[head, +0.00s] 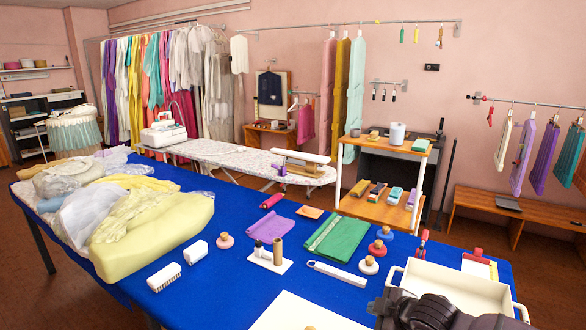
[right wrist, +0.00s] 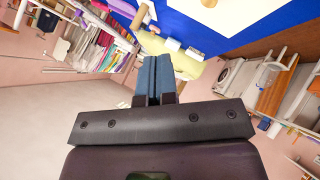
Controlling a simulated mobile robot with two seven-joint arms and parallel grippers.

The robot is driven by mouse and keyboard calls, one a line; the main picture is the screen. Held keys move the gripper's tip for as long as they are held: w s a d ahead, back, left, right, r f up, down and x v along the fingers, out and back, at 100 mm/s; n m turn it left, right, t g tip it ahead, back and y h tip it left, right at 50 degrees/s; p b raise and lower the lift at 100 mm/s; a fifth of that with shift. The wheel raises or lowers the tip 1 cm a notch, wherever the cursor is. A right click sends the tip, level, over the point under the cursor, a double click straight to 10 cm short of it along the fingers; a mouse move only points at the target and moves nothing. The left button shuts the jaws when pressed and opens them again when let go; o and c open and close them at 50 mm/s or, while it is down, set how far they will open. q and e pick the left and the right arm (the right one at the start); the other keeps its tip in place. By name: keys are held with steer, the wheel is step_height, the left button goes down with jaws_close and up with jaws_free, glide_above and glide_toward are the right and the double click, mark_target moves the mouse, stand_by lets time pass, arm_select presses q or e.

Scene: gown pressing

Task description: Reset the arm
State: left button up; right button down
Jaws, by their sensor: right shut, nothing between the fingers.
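My right arm (head: 440,312) shows as a dark grey shape at the bottom right edge of the head view, in front of the cream tray (head: 462,288). In the right wrist view my right gripper (right wrist: 154,68) has its two blue-grey fingers pressed together, with nothing between them. That view is tilted, with the blue table (right wrist: 205,20) at the top and the fingers in front of the yellow garments. My left gripper is in neither view.
The blue-covered table (head: 235,262) holds a pile of yellow garments (head: 160,225), a green cloth (head: 338,237), a purple cloth (head: 262,226), brushes and small stands. An ironing board (head: 225,155) and a wooden shelf cart (head: 390,148) stand behind it. Bare blue cloth lies between the items.

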steer(key=s+d+f+m+t+h, duration=0.1)
steer(key=s+f+m, duration=0.3)
steer(key=s, duration=0.5)
steer(key=s+d+f+m+h+b, duration=0.1)
steer(key=s+d+f+m+h, duration=0.1)
steer(key=s+d+f+m, duration=0.2)
steer(key=s+d+f+m+t+h+b, duration=0.1)
steer(key=s+f+m, duration=0.5)
steer(key=s, duration=0.9)
step_height(320, 180, down, 3)
steer(key=shift+d+f+t+h, duration=0.1)
steer(key=shift+d+t+h, duration=0.35)
steer(key=shift+d, duration=0.8)
